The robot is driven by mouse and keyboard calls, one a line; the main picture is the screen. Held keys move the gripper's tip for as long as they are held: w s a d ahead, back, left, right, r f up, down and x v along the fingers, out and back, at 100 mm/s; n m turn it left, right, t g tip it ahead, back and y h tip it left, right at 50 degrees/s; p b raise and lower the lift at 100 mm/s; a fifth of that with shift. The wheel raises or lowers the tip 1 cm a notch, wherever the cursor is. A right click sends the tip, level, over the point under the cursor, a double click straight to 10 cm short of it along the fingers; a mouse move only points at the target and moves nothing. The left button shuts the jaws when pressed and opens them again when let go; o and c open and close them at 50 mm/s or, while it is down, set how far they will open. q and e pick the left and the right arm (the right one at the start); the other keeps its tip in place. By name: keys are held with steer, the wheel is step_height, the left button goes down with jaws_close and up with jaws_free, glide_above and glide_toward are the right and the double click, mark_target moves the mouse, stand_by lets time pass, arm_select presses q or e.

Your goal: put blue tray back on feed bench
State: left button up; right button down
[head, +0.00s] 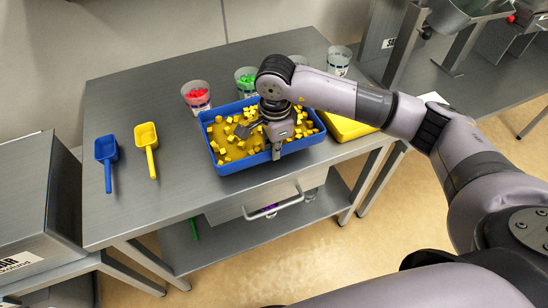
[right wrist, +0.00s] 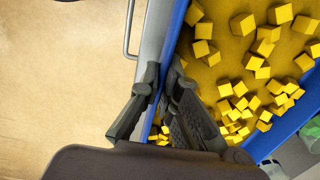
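The blue tray (head: 232,180) stands on the grey metal bench, close to its front edge, and holds many yellow cubes. Its wall (right wrist: 181,22) and the cubes also show in the right wrist view. My right gripper (head: 277,153) points down at the tray's front wall. In the right wrist view the fingers (right wrist: 165,72) lie on either side of this wall, one outside and one inside, with their tips close against it. The exact contact is partly hidden by the fingers. My left gripper is in neither view.
A blue scoop (head: 106,152) and a yellow scoop (head: 147,138) lie left on the bench (head: 130,205). Cups with red (head: 197,97) and green (head: 246,78) contents and a clear cup (head: 339,60) stand behind. A yellow tray (head: 345,127) is right. A drawer handle (head: 275,208) juts below.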

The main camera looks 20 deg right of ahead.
mark_target(275, 171)
steer(key=shift+w+f+p, duration=0.1)
steer(key=shift+f+p, duration=0.45)
steer(key=shift+f, duration=2.1)
steer(key=shift+f+b, duration=0.15)
steer(key=shift+b, duration=0.15)
steer(key=c, duration=1.8)
jaws_free()
